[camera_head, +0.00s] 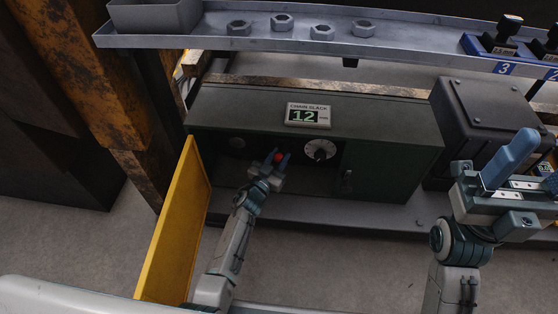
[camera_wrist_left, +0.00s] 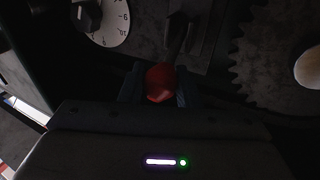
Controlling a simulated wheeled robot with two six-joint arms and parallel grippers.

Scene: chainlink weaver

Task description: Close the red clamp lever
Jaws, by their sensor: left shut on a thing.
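The red clamp lever shows as a red knob (camera_head: 279,157) in front of the open dark green cabinet (camera_head: 390,165). In the left wrist view the red knob (camera_wrist_left: 160,82) sits between the two fingertips, with a dark lever arm (camera_wrist_left: 177,38) running up behind it. My left gripper (camera_head: 277,161) is shut on this knob; it also shows in the left wrist view (camera_wrist_left: 153,90). My right gripper (camera_head: 535,163) stands at the right with its blue fingers apart and nothing seen between them.
A yellow door (camera_head: 176,220) stands open left of my left arm. A white dial (camera_head: 320,150) is right of the lever. A toothed wheel (camera_wrist_left: 275,60) is close by. A display (camera_head: 307,116) reads 12. A shelf (camera_head: 390,46) with several nuts runs above.

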